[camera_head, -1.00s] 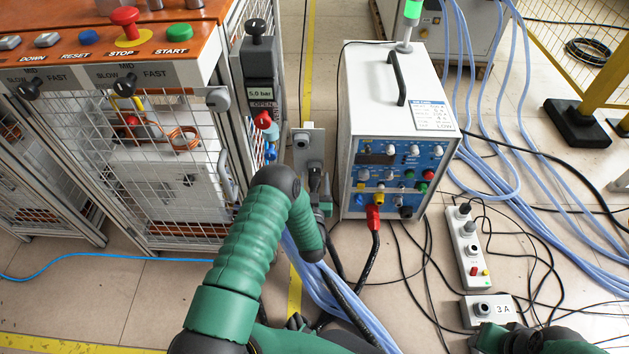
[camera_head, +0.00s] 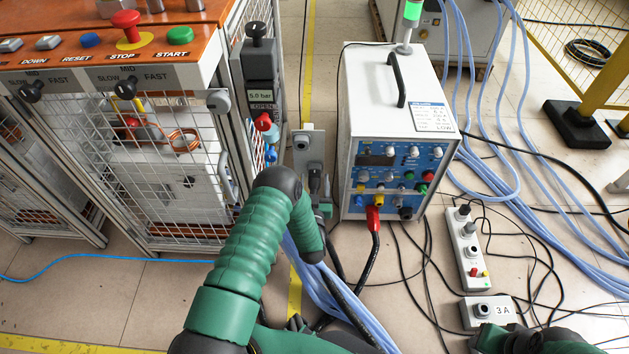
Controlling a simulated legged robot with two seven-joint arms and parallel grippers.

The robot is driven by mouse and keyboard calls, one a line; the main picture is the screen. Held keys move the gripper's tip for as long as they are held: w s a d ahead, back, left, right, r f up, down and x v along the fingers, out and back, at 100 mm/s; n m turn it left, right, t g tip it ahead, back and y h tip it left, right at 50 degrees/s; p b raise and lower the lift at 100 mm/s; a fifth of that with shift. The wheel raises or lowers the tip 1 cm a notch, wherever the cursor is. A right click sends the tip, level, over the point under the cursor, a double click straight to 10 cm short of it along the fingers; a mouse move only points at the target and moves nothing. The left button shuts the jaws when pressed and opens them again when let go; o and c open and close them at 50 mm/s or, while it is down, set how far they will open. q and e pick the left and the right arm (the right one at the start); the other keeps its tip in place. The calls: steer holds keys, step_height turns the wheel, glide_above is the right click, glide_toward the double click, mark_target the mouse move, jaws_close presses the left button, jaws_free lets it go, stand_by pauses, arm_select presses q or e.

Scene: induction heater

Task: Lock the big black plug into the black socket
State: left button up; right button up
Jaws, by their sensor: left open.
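A grey connector plate (camera_head: 309,143) stands upright between the caged machine and the white power unit, with a round grey socket on its upper part. A dark plug-like piece (camera_head: 315,180) shows at the plate's lower part, just beyond my left gripper. I cannot tell whether it is seated or locked. My left gripper (camera_head: 323,196) is open at this spot, its fingers partly hidden behind my green wrist. The power unit's front has a black socket (camera_head: 406,213) at its lower right, with nothing visible in it. My right gripper is not in view; only part of the arm shows at bottom right.
The white power unit (camera_head: 425,130) stands close to the right of my left gripper, with a red plug (camera_head: 374,217) in its front. The caged machine (camera_head: 165,170) is on the left. Cables and a socket strip (camera_head: 467,250) lie on the floor at right.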

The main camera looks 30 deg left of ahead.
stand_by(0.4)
arm_select(q)
jaws_close()
stand_by(0.4)
steer(key=shift+p+v, duration=1.65)
steer(key=shift+v, duration=1.35)
